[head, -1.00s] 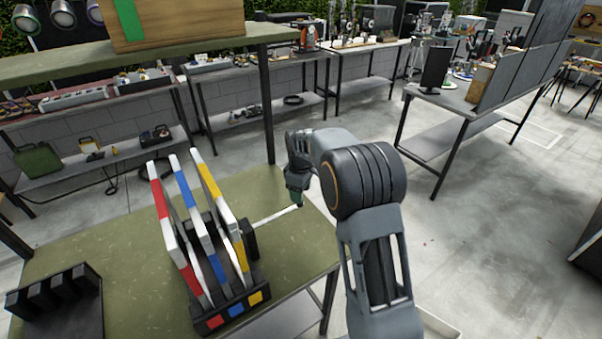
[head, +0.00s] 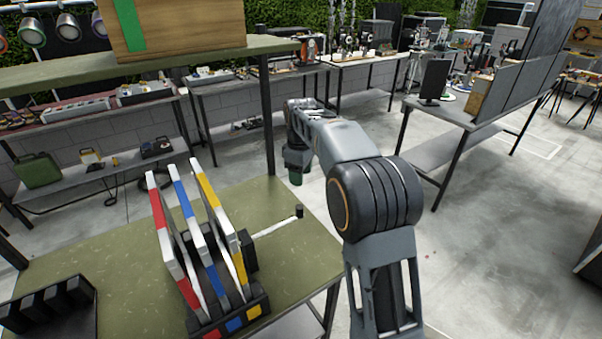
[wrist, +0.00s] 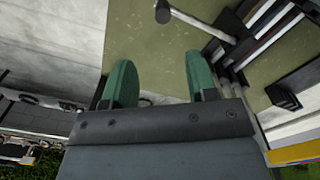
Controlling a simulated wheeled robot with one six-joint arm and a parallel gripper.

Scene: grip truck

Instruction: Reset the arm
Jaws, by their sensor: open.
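My gripper (head: 296,178) hangs at the far right edge of the green table (head: 95,225), above its surface, with nothing in it. In the wrist view its two green fingers (wrist: 162,85) stand apart with an empty gap between them. Red, blue and yellow edged panels (head: 200,240) stand tilted in a black rack on the table.
A second black rack (head: 48,305) sits at the table's front left. A wooden box (head: 175,28) rests on the shelf above. Equipment benches (head: 250,75) line the back. Another table (head: 440,105) with a monitor stands to the right, with open floor between.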

